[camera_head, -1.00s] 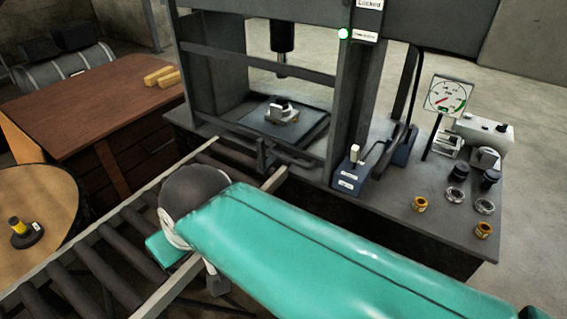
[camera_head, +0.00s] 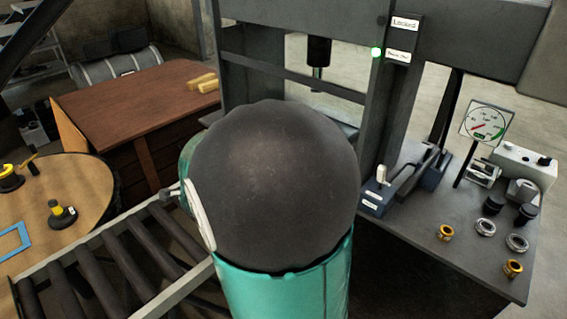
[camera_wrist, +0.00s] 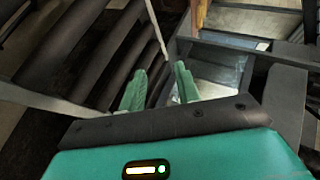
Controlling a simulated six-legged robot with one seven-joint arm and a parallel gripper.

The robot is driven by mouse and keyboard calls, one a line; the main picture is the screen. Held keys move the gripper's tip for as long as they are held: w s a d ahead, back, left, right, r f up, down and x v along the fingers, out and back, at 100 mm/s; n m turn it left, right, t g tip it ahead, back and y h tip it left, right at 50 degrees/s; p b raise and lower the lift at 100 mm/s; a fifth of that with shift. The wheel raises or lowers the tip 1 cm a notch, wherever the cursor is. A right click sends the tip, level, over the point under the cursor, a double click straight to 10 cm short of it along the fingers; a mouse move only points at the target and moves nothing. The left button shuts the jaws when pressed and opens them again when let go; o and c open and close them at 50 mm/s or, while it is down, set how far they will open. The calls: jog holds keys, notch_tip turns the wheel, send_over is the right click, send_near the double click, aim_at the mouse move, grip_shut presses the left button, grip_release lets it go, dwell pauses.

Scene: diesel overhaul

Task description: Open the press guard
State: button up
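The press (camera_head: 400,100) stands at the back centre in the head view. The dark bars across its front (camera_head: 290,76) look like the guard; my arm hides their lower part and any handle. A small green light (camera_head: 376,53) glows on the right post beside a label that seems to read "Locked" (camera_head: 403,23). In the wrist view, grey frame bars (camera_wrist: 232,52) lie to the right of my gripper (camera_wrist: 160,80). Its two green fingers are apart with nothing seen between them. The gripper's fingers are hidden in the head view.
A roller conveyor (camera_head: 110,262) runs along the front left. The press bench (camera_head: 425,215) at right holds a lever box (camera_head: 378,195), a gauge (camera_head: 487,124) and several small rings and caps. A round table (camera_head: 92,195) and brown desk (camera_head: 130,105) stand left.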

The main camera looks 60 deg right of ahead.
jog(key=s+d+f+m+g+h, duration=0.45)
jog(key=s+d+m+g, duration=0.2)
jog(key=s+d, duration=0.25)
jog(key=s+d+f+m+g+h, duration=0.3)
jog(key=s+d+f+m+g, duration=0.2)
jog(key=s+d+m, duration=0.35)
jog(key=shift+n, duration=0.4)
jog(key=x, duration=1.4)
jog(key=shift+d+r, duration=0.1)
jog(key=shift+d, duration=0.1)
grip_shut()
